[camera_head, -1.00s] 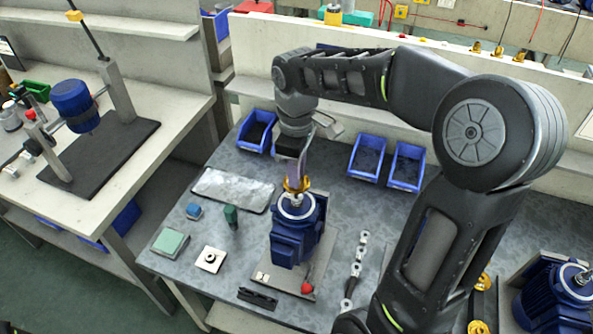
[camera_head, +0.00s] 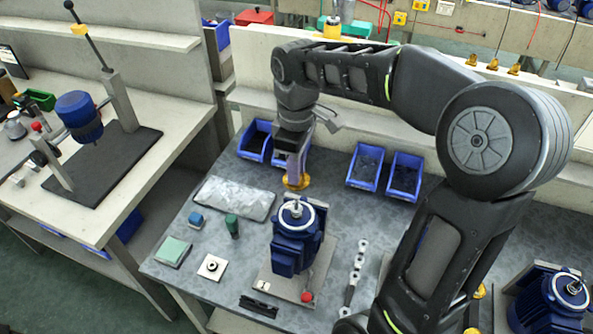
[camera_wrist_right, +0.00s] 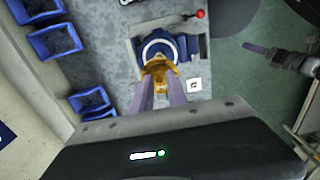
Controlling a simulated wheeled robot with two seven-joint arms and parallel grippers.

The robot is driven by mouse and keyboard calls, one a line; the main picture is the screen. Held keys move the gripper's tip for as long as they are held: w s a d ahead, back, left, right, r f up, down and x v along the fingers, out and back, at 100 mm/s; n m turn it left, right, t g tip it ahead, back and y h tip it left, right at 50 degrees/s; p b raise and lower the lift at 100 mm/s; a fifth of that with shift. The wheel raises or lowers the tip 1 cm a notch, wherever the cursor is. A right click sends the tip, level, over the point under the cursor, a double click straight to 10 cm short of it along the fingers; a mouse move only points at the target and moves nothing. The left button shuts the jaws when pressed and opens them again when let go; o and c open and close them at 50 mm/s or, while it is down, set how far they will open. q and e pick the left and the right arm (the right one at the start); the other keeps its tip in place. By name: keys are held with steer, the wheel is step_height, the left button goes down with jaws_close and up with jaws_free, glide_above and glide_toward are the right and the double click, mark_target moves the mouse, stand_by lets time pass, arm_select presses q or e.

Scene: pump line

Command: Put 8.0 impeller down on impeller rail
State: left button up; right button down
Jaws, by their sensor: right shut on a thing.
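My right gripper (camera_head: 296,168) is shut on a brass impeller (camera_head: 297,183) and holds it just behind and above the blue pump (camera_head: 297,240). The pump's metal shaft stands bare in front of it. In the right wrist view the impeller (camera_wrist_right: 158,72) sits between the fingertips (camera_wrist_right: 160,82) and overlaps the edge of the pump's round face (camera_wrist_right: 157,48). More brass pieces (camera_head: 493,64) stand on the back ledge, and others show partly behind my right arm (camera_head: 479,291). I cannot tell which support is the impeller rail. What seems my left gripper (camera_wrist_right: 262,50) shows at the right wrist view's right side.
Blue bins (camera_head: 365,167) line the table's back. A silvery tray (camera_head: 234,198), a green cylinder (camera_head: 232,226) and a white square plate (camera_head: 212,266) lie left of the pump. A strip with silver parts (camera_head: 357,272) lies right of it. Another blue pump (camera_head: 552,302) stands lower right.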

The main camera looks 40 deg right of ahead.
steer(key=shift+r, duration=0.25)
arm_select(q)
step_height(320, 180, down, 5)
steer(key=b, duration=0.4)
steer(key=shift+s+r, duration=0.1)
steer(key=shift+r, duration=0.1)
arm_select(e)
steer(key=w+a+f+m, duration=0.7)
steer(key=w+a+f, duration=0.3)
steer(key=a+f, duration=0.2)
steer(key=shift+w+a+f, duration=0.2)
steer(key=shift+f, duration=0.6)
arm_select(q)
steer(key=shift+c, duration=0.6)
